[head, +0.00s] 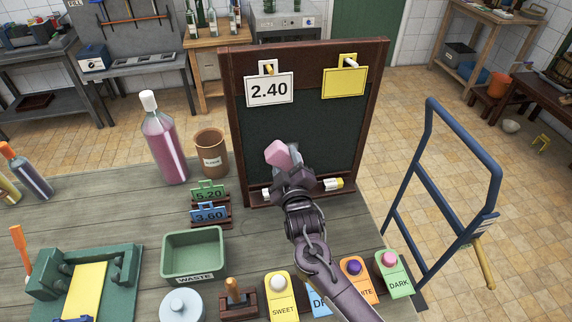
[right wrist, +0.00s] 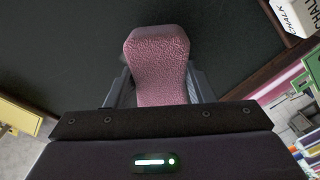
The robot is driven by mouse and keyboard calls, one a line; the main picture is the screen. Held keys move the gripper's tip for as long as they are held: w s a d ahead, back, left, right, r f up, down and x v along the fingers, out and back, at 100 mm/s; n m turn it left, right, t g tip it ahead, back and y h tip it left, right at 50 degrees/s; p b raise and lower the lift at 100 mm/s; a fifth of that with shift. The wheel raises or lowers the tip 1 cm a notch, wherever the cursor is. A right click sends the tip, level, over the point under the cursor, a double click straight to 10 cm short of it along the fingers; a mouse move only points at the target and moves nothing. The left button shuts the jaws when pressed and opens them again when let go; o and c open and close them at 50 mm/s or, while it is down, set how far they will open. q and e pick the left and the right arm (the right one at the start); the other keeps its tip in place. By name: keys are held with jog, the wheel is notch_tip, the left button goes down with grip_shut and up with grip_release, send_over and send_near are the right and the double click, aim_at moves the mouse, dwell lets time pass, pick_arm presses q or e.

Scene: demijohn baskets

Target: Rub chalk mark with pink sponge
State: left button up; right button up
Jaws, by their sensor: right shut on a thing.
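My right gripper (head: 288,166) is shut on the pink sponge (head: 279,154) in front of the lower part of the chalkboard (head: 300,121). In the right wrist view the sponge (right wrist: 157,60) sticks out between the fingers, with the dark board (right wrist: 80,45) behind it. I cannot tell whether the sponge touches the board. No chalk mark shows clearly on the board; my arm and the sponge hide part of its lower area. My left gripper is not in view.
A white 2.40 card (head: 269,91) and a yellow card (head: 344,82) hang at the board's top. Chalk (head: 331,184) lies on its ledge. A pink bottle (head: 164,140), brown pot (head: 210,153) and green waste bin (head: 194,254) stand left. A blue frame (head: 428,175) stands right.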

jog(key=shift+w+a, duration=0.1)
jog(key=shift+w, duration=0.2)
jog(key=shift+w+d, duration=0.1)
jog(key=shift+d, duration=0.75)
jog(key=shift+w+d+p, duration=0.2)
jog(key=shift+d+p, duration=0.25)
jog(key=shift+d, duration=0.75)
jog(key=shift+w, duration=0.1)
jog(key=shift+s+a+r+b, duration=0.1)
jog(key=shift+s+a+b, duration=0.1)
jog(key=shift+a, duration=0.85)
jog(key=shift+s+a+r+b, duration=0.1)
jog(key=shift+s+a+b, duration=0.05)
jog(key=shift+a, duration=0.85)
